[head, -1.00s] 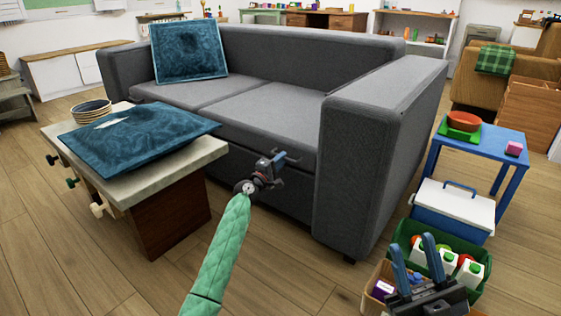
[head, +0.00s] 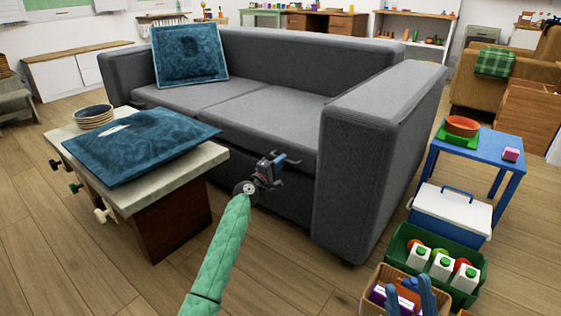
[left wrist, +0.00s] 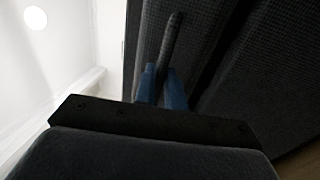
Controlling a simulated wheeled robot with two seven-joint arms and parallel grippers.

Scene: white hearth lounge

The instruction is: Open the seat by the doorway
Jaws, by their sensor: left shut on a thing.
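The grey sofa (head: 375,150) has two seat cushions and stands in the middle of the head view. Its right seat (head: 270,115) lies flat. My left gripper (head: 285,160) is at the front of that seat, just below its front edge. In the left wrist view my left gripper (left wrist: 162,85) is shut on a dark bar-like handle (left wrist: 171,42), which stands out against the grey fabric. The handle is mostly hidden in the head view. My right gripper (head: 410,292) is low at the right, its two blue fingers apart with nothing seen held between them.
At the right are a blue table (head: 490,150), a cooler (head: 450,215) and a green crate (head: 465,285) of bottles. Open floor lies in front.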

